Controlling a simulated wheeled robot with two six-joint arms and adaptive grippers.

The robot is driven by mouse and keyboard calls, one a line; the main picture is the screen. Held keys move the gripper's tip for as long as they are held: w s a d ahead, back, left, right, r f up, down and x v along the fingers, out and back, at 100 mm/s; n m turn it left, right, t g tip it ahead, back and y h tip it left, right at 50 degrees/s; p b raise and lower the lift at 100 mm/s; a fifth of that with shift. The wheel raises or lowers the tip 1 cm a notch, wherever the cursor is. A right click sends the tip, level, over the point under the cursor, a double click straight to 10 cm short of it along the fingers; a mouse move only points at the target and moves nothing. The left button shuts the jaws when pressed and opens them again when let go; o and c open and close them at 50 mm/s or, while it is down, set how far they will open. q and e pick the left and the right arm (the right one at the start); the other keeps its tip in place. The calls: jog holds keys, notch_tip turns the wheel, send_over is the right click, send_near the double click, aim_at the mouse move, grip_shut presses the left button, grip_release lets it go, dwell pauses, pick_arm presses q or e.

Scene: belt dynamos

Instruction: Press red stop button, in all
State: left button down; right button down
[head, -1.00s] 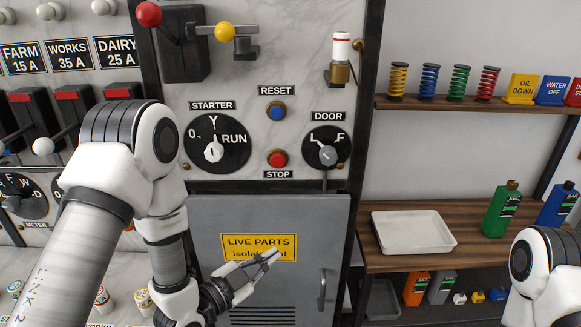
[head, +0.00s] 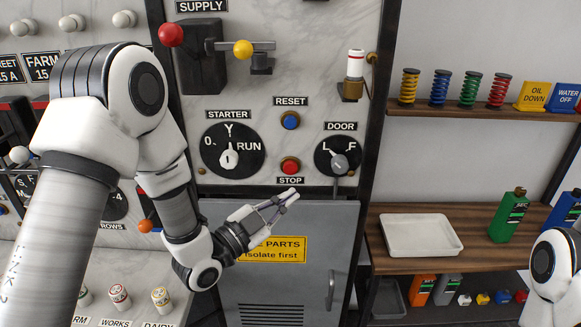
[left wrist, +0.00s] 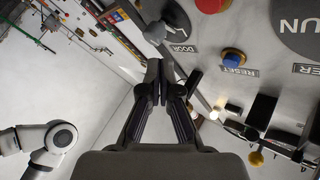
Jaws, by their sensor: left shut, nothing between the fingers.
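The red stop button (head: 290,166) is on the marble panel, below the blue reset button (head: 290,121) and above its STOP label (head: 290,181). My left gripper (head: 291,198) is shut and empty. In the head view its tips show just below the STOP label, in front of the grey cabinet's top edge; their depth from the panel is unclear. In the left wrist view the stop button (left wrist: 212,4) is cut by the top edge, up and right of the shut fingertips (left wrist: 160,72). My right gripper is out of view.
The door knob (head: 338,160) is right of the stop button and the starter dial (head: 231,152) is left of it. A grey cabinet (head: 290,285) with a yellow sign stands below. A white tray (head: 420,236) lies on the shelf at right.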

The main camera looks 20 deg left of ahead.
aim_at(297, 167)
pick_arm(q)
jog(key=shift+w+a+p, duration=0.15)
jog(key=shift+w+a, duration=0.2)
jog(key=shift+w, duration=0.85)
jog(key=shift+w+a+p, duration=0.1)
jog(key=shift+w+a, duration=0.2)
jog(key=shift+w, duration=0.85)
jog(key=shift+w+a+p, duration=0.15)
jog(key=shift+w+a, duration=0.2)
jog(key=shift+w, duration=0.85)
jog(key=shift+w+a, duration=0.1)
jog(key=shift+w, duration=0.25)
jog(key=shift+w+a+b, duration=0.15)
jog(key=shift+w+b, duration=0.3)
jog(key=shift+w, duration=0.05)
jog(key=shift+s, duration=0.1)
jog(key=shift+s+d, duration=0.25)
jog(key=shift+s, duration=0.55)
jog(key=shift+b, duration=0.3)
